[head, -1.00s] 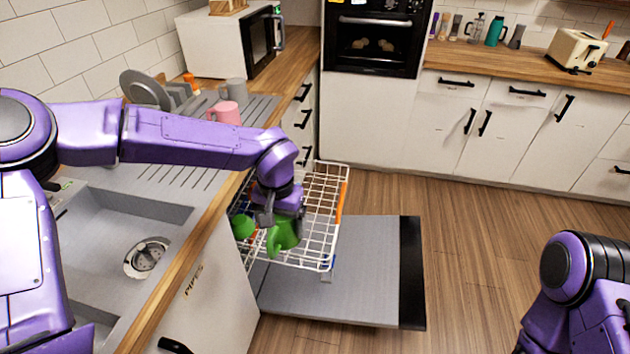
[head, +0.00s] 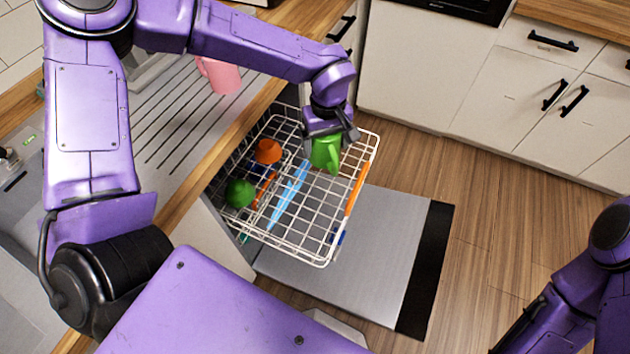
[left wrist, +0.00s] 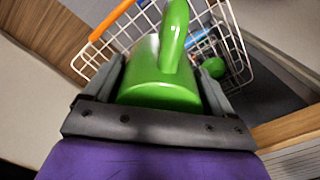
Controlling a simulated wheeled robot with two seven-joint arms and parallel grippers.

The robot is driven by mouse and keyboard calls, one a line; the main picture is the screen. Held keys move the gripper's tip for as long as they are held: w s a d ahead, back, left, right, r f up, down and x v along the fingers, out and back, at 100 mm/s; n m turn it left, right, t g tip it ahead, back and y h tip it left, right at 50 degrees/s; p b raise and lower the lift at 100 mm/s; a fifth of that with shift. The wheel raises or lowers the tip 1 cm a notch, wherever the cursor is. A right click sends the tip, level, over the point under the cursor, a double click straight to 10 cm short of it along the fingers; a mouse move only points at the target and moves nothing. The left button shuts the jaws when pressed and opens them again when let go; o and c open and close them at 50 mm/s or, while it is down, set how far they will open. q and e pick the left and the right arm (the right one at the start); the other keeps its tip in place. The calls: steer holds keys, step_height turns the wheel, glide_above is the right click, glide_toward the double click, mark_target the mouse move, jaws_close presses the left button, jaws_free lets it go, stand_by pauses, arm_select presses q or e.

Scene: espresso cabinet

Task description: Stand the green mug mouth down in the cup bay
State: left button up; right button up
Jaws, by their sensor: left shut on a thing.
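The green mug (head: 326,153) is in my left gripper (head: 330,138), over the far right part of the white wire dishwasher rack (head: 318,261). In the left wrist view the green mug (left wrist: 160,85) sits between the two fingers, its handle facing the camera. My left gripper is shut on it. I cannot tell whether the mug touches the rack wires, and its mouth is hidden. Which part of the rack is the cup bay is not clear. Of my right arm only purple links show at the lower right; its gripper is not seen.
In the rack are a green round item (head: 239,193), an orange cup-like item (head: 268,151) and a light blue long utensil (head: 288,195). The open dishwasher door (head: 370,260) lies below. A pink mug (head: 222,76) stands on the drainboard. The floor at right is clear.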

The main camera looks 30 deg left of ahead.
arm_select(q)
steer(key=a+f+m+b, duration=0.1)
steer(key=f+m+b, duration=0.4)
steer(key=f+m, duration=0.5)
steer(key=s+a+f+m+b, duration=0.1)
steer(key=f+m+b, duration=0.4)
steer(key=f+m, duration=0.4)
steer(key=f+m+b, duration=0.5)
steer(key=f+m, duration=0.5)
steer(key=m, duration=0.1)
steer(key=shift+s+a+f+m, duration=0.25)
steer(key=shift+a+f+m, duration=0.05)
steer(key=shift+a, duration=0.1)
steer(key=shift+f+b, duration=0.5)
steer(key=shift+b, duration=0.2)
steer(key=o, duration=1.1)
steer(key=shift+r, duration=0.1)
step_height(320, 180, up, 11)
steer(key=p, duration=0.1)
steer(key=shift+f, duration=0.2)
